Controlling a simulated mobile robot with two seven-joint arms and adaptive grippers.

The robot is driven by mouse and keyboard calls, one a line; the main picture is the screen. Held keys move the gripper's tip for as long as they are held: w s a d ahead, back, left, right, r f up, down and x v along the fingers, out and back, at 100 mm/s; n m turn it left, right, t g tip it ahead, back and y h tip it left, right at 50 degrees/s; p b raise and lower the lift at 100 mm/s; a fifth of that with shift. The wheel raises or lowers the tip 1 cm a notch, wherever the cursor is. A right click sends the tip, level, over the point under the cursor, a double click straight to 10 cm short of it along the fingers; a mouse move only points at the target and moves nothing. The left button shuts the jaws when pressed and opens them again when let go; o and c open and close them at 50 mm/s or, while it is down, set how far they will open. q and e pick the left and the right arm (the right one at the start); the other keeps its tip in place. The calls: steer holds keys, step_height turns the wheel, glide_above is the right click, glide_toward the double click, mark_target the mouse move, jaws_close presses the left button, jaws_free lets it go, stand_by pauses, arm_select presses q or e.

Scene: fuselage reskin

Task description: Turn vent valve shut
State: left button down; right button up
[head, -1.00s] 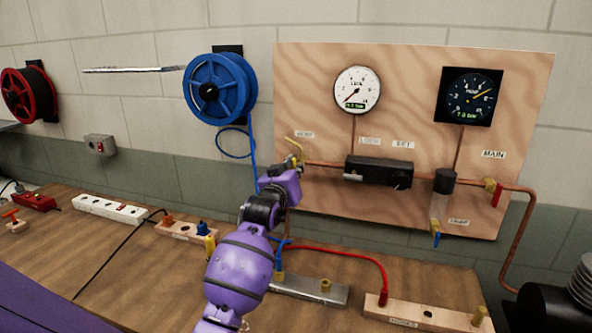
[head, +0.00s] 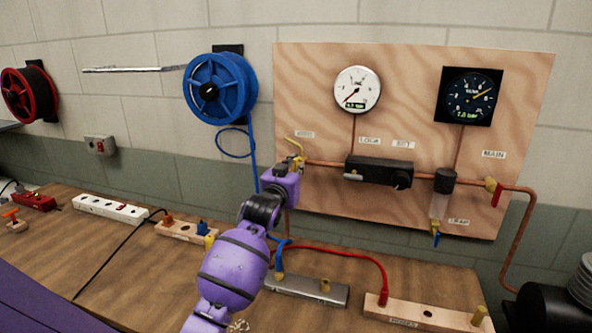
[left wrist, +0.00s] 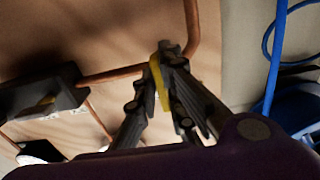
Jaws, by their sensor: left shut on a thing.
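The vent valve has a yellow handle (head: 294,146) at the left end of the copper pipe on the plywood panel, below a small label. My left gripper (head: 297,164) is at this valve, and my purple wrist covers part of it. In the left wrist view the two dark fingers of my left gripper (left wrist: 160,95) are closed on the yellow handle (left wrist: 160,82), close to the copper pipe. The fingers hide part of the handle. My right gripper is in neither view.
The plywood panel (head: 320,85) carries a white gauge (head: 357,90), a black gauge (head: 470,95), a black regulator block (head: 379,171) and a red main valve handle (head: 497,194). A blue hose reel (head: 219,89) hangs left. Hoses and fittings lie on the bench (head: 130,255) below.

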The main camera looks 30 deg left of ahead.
arm_select(q)
steer(key=c, duration=1.9)
jaws_free()
steer(key=shift+s+a, duration=0.1)
steer(key=shift+a, duration=0.05)
steer(key=shift+o, duration=0.2)
steer(key=v, duration=1.2)
